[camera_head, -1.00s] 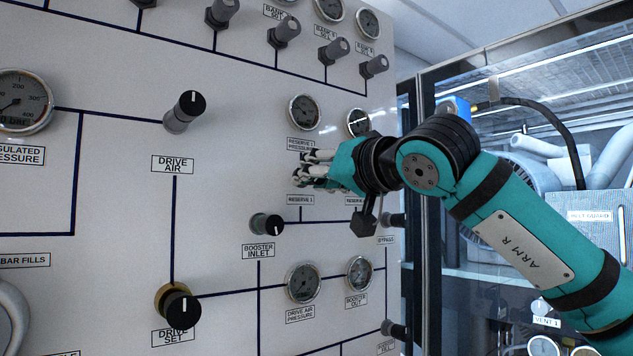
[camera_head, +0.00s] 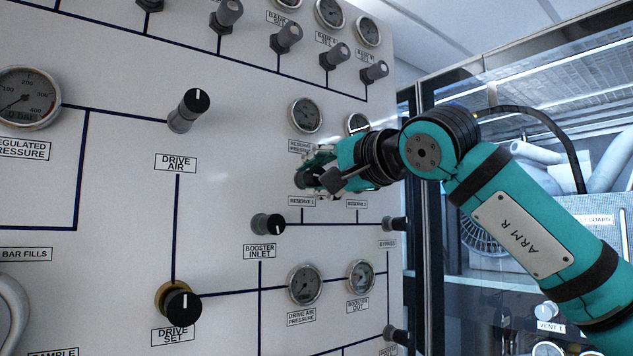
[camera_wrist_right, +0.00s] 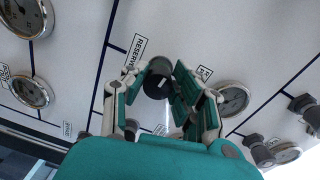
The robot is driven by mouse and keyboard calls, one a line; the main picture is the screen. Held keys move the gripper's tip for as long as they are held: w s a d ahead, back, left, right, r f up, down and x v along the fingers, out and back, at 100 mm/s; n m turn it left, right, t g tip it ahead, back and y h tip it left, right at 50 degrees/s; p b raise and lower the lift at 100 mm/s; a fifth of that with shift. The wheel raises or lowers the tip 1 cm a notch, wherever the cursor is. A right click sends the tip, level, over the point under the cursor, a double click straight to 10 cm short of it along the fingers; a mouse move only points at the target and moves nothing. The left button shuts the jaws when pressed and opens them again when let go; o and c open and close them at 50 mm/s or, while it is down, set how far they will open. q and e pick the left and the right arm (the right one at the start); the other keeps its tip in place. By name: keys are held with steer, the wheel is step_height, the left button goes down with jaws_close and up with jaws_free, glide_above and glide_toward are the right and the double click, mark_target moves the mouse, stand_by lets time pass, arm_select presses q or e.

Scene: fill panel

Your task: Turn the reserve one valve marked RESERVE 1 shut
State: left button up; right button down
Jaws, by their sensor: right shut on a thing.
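The RESERVE 1 valve is a dark round knob (camera_wrist_right: 157,82) with a pale pointer mark, seen between my right fingers in the wrist view. In the head view the knob (camera_head: 302,180) is partly hidden by my right gripper (camera_head: 318,174), just above the RESERVE 1 label (camera_head: 302,201). My right gripper (camera_wrist_right: 155,80) has its teal and white fingers on both sides of the knob and is shut on it. My left gripper is not in view.
The RESERVE 1 pressure gauge (camera_head: 305,115) is just above the gripper. The BOOSTER INLET knob (camera_head: 268,224) sits below left, and the BYPASS knob (camera_head: 394,223) below right. A second dark knob (camera_wrist_right: 132,128) is close to my fingers in the wrist view.

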steer(key=m+b, duration=0.1)
steer(key=m, duration=0.3)
steer(key=shift+f+g, duration=0.2)
steer(key=shift+g, duration=0.1)
steer(key=m+b, duration=0.1)
steer(key=m, duration=0.3)
steer(key=m+b, duration=0.1)
steer(key=m, duration=0.3)
steer(key=shift+w+f+y+b, duration=0.1)
steer(key=shift+y+b, duration=0.3)
steer(key=shift+m+b, duration=0.6)
steer(key=shift+m, duration=1.4)
steer(key=c, duration=1.3)
jaws_free()
steer(key=shift+o, duration=1.2)
steer(key=shift+r, duration=0.2)
steer(key=shift+o, duration=0.2)
steer(key=shift+r, duration=0.1)
